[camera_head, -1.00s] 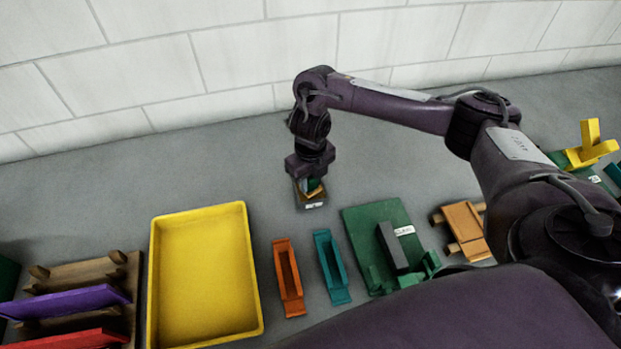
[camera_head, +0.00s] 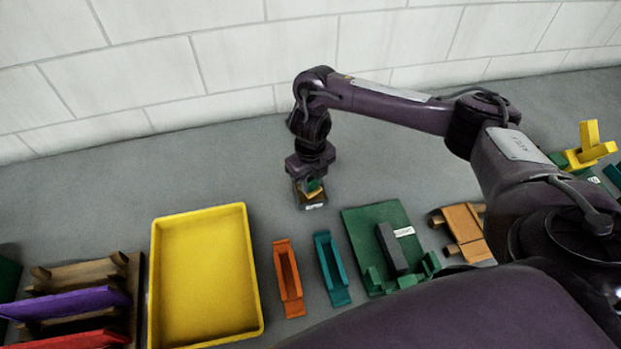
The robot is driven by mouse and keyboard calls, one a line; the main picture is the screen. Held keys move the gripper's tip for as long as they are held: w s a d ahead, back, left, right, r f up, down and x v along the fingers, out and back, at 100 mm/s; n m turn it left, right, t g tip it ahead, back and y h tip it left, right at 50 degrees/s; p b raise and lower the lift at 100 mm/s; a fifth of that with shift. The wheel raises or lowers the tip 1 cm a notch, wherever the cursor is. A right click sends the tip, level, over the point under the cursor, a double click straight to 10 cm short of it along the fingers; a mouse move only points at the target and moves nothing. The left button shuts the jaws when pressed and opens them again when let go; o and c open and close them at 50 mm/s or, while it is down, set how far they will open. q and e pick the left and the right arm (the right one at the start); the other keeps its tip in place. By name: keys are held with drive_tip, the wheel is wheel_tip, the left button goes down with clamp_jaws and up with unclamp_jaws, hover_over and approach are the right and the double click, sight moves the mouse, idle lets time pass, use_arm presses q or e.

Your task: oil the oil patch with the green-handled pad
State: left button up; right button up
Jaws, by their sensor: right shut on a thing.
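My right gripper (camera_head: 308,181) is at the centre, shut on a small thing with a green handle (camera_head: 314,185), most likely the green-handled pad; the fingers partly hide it. A tan piece (camera_head: 314,194) shows just under the green. Right below is a small dark, open-looking holder with a white label (camera_head: 314,207), too small to read. I cannot tell whether the pad touches the holder or is clear of it. I cannot make out an oil patch for certain. My left gripper is not in view.
A yellow tray (camera_head: 246,240) stands at the left. An orange holder (camera_head: 289,280) and a teal holder (camera_head: 331,270) stand right of it. A green board (camera_head: 366,220) carries a dark block (camera_head: 391,248). A rack (camera_head: 75,275) is far left. Grey bench beside the wall is clear.

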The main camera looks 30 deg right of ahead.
drive_tip(key=shift+r+p, duration=2.8)
drive_tip(key=shift+r, duration=0.45)
